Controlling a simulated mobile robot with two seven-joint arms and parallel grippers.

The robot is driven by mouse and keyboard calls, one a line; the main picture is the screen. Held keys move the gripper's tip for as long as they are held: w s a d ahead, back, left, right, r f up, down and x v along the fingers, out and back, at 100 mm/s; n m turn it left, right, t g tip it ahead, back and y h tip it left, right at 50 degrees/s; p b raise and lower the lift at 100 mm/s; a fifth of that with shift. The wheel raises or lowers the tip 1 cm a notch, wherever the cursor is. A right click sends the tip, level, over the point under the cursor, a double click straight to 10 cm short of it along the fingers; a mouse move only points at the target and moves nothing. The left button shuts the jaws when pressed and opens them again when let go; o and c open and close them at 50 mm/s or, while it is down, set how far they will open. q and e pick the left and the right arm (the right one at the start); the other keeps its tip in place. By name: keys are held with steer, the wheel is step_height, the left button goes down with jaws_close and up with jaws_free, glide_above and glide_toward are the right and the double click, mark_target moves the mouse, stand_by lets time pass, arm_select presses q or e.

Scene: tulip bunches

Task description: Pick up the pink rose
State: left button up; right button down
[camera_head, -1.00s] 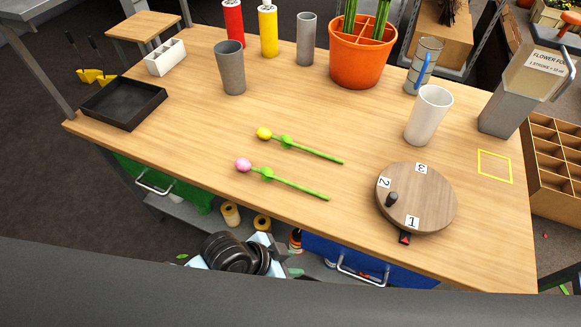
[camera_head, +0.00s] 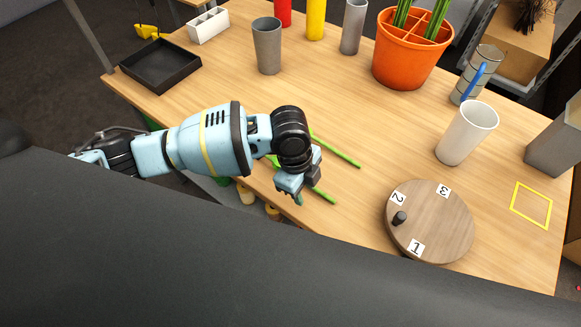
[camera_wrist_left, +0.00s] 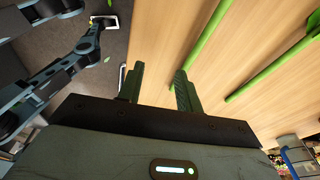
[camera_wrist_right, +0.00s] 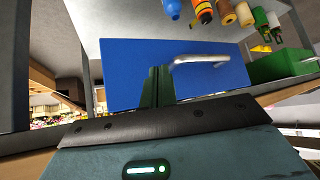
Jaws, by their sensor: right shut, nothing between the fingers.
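The pink rose's head is hidden behind my left arm in the head view; the end of its green stem (camera_head: 323,195) shows past my left gripper (camera_head: 297,188). The yellow flower's stem (camera_head: 338,150) lies farther back, its head also covered. In the left wrist view, my left gripper (camera_wrist_left: 158,82) has its two fingers apart with nothing between them. One green stem (camera_wrist_left: 208,35) ends close by the right finger, and another stem (camera_wrist_left: 270,70) lies farther right. My right gripper (camera_wrist_right: 157,85) is shut and empty, facing a blue drawer (camera_wrist_right: 125,70).
A round wooden turntable (camera_head: 440,225) with numbers lies right of the stems. A white cup (camera_head: 467,132), grey cup (camera_head: 267,45), orange pot (camera_head: 405,60) and black tray (camera_head: 160,65) stand on the wooden table. The table's middle is clear.

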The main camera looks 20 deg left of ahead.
arm_select(q)
steer(key=w+a+r, duration=0.1)
steer(key=w+a, duration=0.1)
steer(key=w+a+r+y, duration=0.1)
steer(key=w+a+r, duration=0.1)
steer(key=w+a+r+y, duration=0.1)
steer(key=w+a, duration=0.1)
steer(key=w, duration=0.1)
steer(key=shift+a+r+m, duration=0.35)
steer(key=shift+a+m, duration=0.05)
steer(key=shift+s+d+f, duration=0.1)
steer(key=shift+d+f, duration=0.1)
steer(key=shift+f, duration=1.8)
steer(key=shift+d+f, duration=0.2)
steer(key=shift+f, duration=1.75)
jaws_close()
